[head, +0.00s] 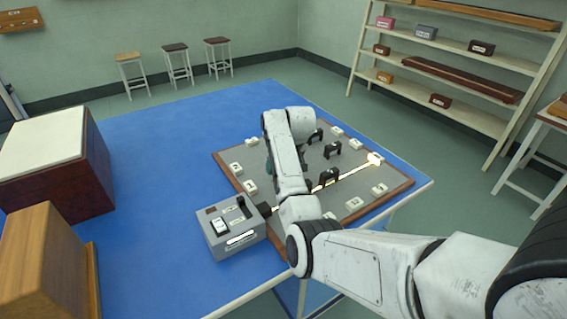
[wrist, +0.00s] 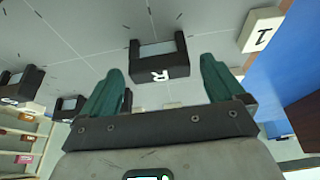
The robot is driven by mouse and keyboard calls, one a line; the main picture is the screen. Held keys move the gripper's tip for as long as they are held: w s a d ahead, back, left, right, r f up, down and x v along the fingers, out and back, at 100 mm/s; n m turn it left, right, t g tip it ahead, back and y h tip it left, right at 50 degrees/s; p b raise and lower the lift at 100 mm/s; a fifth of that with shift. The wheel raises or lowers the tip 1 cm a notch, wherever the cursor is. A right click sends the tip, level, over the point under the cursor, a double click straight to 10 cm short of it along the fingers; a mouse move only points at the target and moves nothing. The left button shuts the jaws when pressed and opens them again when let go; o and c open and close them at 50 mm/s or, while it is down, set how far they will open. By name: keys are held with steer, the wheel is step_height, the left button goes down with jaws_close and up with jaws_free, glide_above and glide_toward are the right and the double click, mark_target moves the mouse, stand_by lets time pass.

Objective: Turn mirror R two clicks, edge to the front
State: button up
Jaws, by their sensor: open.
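Mirror R (wrist: 160,58) shows in the wrist view as a black frame with a pale mirror face and a white letter R on its block. It stands on the grey board, between and beyond the two green fingers of my gripper (wrist: 164,78). The fingers are spread apart with a gap between them, and I see no contact with the mirror. In the head view my arm covers part of the board (head: 223,160), and I cannot pick out mirror R there. Only a bit of green finger shows beside the arm.
Other black mirrors stand on the board, one near the beam (head: 328,177). A grey lamp box (head: 240,241) sits at the board's front left corner, and a bright beam crosses to a lit tile (head: 375,158). Several numbered white tiles, one marked 1 (wrist: 262,29), line the board.

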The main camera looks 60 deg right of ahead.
steer(key=shift+c, duration=0.4)
steer(key=c, duration=1)
steer(key=shift+o, duration=0.2)
